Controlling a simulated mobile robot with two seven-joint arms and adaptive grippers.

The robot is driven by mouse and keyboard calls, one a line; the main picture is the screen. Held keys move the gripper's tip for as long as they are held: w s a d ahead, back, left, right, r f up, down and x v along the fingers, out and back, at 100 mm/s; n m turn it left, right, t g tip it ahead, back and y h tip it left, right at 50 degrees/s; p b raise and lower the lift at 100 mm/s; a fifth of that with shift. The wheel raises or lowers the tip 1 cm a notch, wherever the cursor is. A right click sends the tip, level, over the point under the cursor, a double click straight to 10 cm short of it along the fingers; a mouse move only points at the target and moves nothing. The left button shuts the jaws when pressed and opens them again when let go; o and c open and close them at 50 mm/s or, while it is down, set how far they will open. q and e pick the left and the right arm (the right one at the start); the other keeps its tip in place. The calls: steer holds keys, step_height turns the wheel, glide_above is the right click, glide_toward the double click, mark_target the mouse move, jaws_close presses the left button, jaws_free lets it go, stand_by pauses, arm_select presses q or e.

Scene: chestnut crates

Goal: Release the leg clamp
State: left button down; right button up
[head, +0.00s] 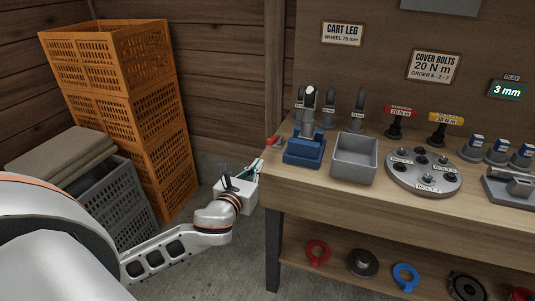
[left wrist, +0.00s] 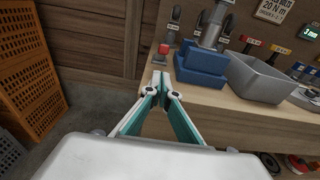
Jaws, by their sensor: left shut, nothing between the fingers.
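The leg clamp looks like the blue block (head: 304,149) at the left end of the bench; it also shows in the left wrist view (left wrist: 202,66). A grey upright leg (head: 309,108) stands at its back, and its lower end is hidden. A small red-topped lever or knob (head: 272,140) sits left of the block at the bench edge, also in the left wrist view (left wrist: 164,49). My left gripper (head: 257,166) is shut and empty, with teal finger pads. It is just off the bench's left end, apart from the red knob and block. My right gripper is not in view.
A grey bin (head: 354,158) and a round grey plate (head: 423,173) with knobs stand right of the block. Red and yellow drivers (head: 399,121) stand behind. Orange crates (head: 118,62) are stacked at left. The bench's left corner and front edge are close to my left gripper.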

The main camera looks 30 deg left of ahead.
mark_target(268, 159)
arm_select(q)
steer(key=b+x, duration=0.1)
steer(key=x, duration=0.7)
steer(key=shift+w+f, duration=0.15)
steer(key=shift+w, duration=0.15)
steer(key=shift+w+a, duration=0.15)
steer(key=shift+w, duration=0.55)
